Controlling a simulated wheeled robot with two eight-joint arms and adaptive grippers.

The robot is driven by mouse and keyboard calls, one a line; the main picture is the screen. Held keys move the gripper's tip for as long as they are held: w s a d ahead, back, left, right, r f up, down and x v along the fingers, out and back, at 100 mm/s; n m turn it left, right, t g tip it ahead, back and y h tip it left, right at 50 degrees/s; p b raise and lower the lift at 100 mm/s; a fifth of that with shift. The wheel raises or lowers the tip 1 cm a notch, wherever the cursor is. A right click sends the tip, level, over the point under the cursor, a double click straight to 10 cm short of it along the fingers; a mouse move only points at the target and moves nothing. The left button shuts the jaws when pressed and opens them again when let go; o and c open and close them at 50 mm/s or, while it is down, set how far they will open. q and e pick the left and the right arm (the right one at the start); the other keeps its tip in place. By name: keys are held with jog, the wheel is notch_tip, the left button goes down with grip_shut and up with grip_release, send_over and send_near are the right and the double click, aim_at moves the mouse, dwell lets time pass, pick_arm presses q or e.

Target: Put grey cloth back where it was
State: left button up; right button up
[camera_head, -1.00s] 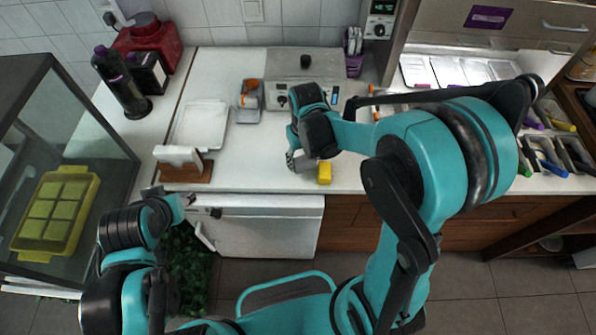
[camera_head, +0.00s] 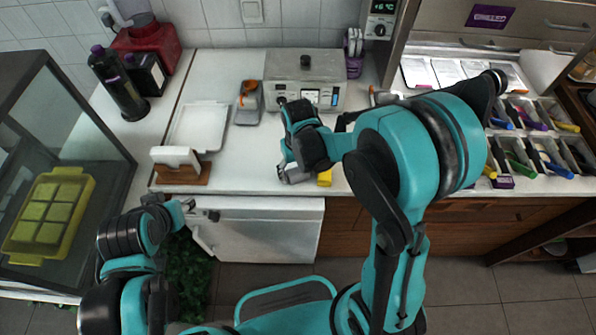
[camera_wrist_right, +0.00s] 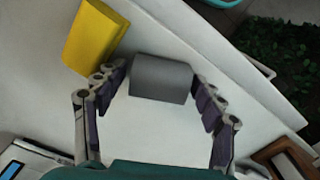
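The grey cloth (camera_wrist_right: 160,78) looks like a folded or rolled block on the white counter. In the right wrist view it lies between and just beyond the fingertips of my right gripper (camera_wrist_right: 161,76). The fingers are spread wide on both sides of it; a grip on it does not show. In the head view my right gripper (camera_head: 290,176) is low at the counter's front edge and hides most of the cloth. A yellow cloth (camera_wrist_right: 95,38) lies beside the grey one. My left gripper (camera_head: 186,204) is at the front of the counter, too small to judge.
A wooden holder (camera_head: 182,174) with a white item stands left on the counter, with a white tray (camera_head: 198,127) behind it. A metal appliance (camera_head: 304,68) and a grey container (camera_head: 248,108) stand at the back. The counter's middle is clear.

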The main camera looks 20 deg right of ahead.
aim_at(298, 172)
jog(key=shift+r+p, duration=0.35)
jog(key=shift+r, duration=0.2)
notch_tip(298, 172, up, 11)
jog(key=p, duration=0.4)
jog(key=s+d+r+t, duration=0.2)
jog(key=s+r+t, duration=0.1)
jog(key=s, duration=0.2)
jog(key=s+d+r+m+t, duration=0.1)
jog(key=s+d+r+t, duration=0.1)
jog(key=s+r+t, duration=0.2)
jog(key=shift+s+d, duration=0.35)
jog(key=shift+s, duration=0.3)
